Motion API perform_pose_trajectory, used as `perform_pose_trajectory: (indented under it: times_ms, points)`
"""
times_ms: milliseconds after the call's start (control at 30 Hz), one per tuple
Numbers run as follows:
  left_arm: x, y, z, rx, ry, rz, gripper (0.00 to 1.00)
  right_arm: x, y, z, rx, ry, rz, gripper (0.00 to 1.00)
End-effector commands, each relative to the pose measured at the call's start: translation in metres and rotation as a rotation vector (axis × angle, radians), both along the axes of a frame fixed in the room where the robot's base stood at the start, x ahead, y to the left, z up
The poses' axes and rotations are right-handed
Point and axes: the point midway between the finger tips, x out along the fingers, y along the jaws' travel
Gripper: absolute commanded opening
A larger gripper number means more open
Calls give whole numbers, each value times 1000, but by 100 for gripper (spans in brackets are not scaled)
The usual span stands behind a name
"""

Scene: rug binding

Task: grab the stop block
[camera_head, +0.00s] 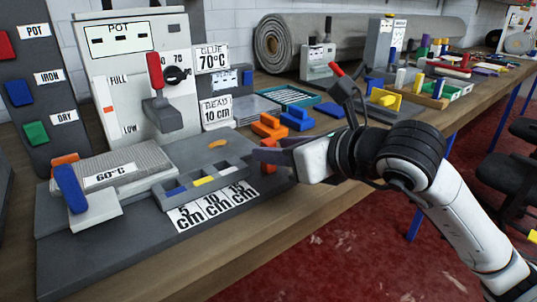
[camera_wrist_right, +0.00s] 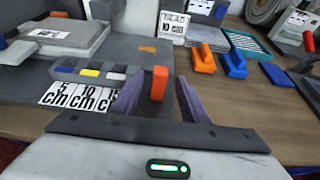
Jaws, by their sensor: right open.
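An upright orange block (camera_wrist_right: 159,83), which looks like the stop block, stands at the right end of the slotted grey gauge (camera_head: 205,180) with the 5, 10 and 15 cm labels. My right gripper (camera_wrist_right: 160,98) is open, its two dark fingers on either side of the block in the wrist view, the left finger nearer to it. I cannot tell how deep the block sits between them. In the head view the right gripper (camera_head: 270,156) hides part of the orange block (camera_head: 268,169). My left gripper is not in view.
Orange (camera_head: 267,126) and blue (camera_head: 297,119) clamp-like pieces lie behind the gripper. A grey machine with a 60°C plate (camera_head: 130,165) stands at left. The table's front edge is below my right arm.

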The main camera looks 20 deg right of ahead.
Motion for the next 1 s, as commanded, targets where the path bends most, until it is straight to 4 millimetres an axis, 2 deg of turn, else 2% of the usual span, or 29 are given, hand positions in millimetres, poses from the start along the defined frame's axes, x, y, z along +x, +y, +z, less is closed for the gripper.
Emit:
perform_pose_trajectory:
  times_ms: [133, 367, 600, 867, 1000]
  points:
    - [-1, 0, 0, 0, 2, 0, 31, 12, 5, -5, -1, 0, 1, 41]
    - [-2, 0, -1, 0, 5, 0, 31, 13, 5, -6, -1, -1, 2, 41]
    - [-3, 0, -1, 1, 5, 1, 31, 12, 5, -6, 0, -1, 1, 0]
    - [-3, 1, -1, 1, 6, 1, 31, 12, 5, -4, 0, -2, 0, 0]
    - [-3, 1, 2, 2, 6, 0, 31, 13, 5, 12, 1, -8, 1, 0]
